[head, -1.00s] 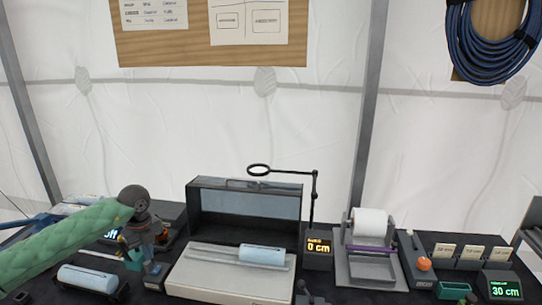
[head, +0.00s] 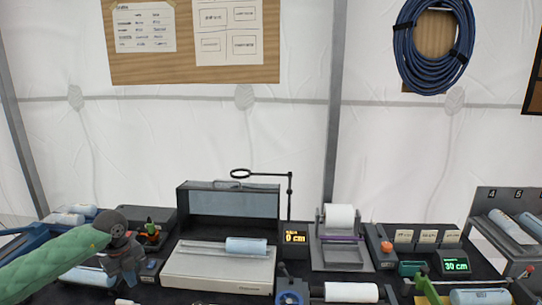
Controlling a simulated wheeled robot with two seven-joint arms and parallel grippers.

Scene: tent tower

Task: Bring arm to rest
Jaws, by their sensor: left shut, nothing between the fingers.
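My left arm in its green sleeve comes in from the lower left. Its dark gripper (head: 128,283) points down over the left part of the dark table. It is shut with nothing seen between its fingers. It stands in front of a pale blue roll (head: 85,276) in a dark holder and partly hides it. It is left of the light grey flat-topped device (head: 215,272). My right gripper is not in view.
A pale blue roll (head: 246,246) lies on the grey device. A thin stand with a ring (head: 290,205) rises behind the "0 cm" display (head: 295,238).

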